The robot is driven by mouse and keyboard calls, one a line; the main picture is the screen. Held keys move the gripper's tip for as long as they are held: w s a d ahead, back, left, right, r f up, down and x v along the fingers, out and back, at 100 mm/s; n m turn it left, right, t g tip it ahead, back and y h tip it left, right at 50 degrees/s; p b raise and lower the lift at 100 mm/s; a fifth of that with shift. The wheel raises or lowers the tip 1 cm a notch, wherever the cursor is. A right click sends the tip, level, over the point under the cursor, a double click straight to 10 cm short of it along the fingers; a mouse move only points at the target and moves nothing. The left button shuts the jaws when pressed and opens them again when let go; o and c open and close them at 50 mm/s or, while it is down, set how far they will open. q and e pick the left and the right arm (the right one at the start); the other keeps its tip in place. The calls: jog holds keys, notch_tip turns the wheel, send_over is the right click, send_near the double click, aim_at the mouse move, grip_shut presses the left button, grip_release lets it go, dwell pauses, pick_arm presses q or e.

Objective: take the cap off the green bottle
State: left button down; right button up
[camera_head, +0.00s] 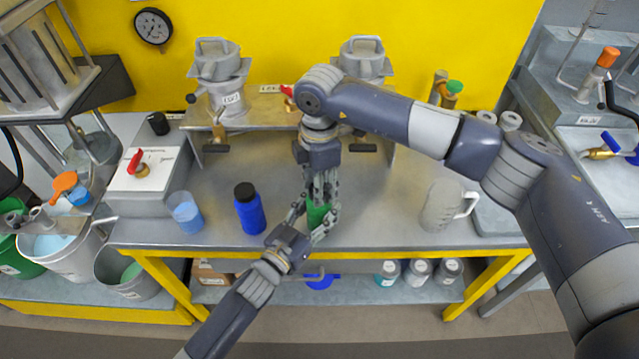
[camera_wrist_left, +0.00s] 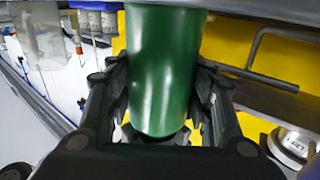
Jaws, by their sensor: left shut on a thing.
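The green bottle (camera_head: 317,214) stands upright near the front edge of the grey bench, mostly hidden by my grippers. My left gripper (camera_head: 318,226) reaches in from the lower left and is shut on the bottle's body. In the left wrist view the green bottle (camera_wrist_left: 162,70) sits between the dark fingers of this gripper (camera_wrist_left: 160,105). My right gripper (camera_head: 322,192) points down from above, its fingers at the bottle's top. The cap is hidden there, and I cannot tell whether the right fingers grip it.
A blue bottle with a black cap (camera_head: 249,209) stands left of the green one, and a beaker of blue liquid (camera_head: 185,212) beyond it. A pitcher (camera_head: 443,207) stands at the right. A raised shelf (camera_head: 272,104) with drum agitators stands behind. The bench between bottle and pitcher is clear.

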jog(key=n, duration=3.3)
jog(key=shift+r+n, duration=0.1)
jog(key=shift+n, duration=0.2)
jog(key=n, duration=1.6)
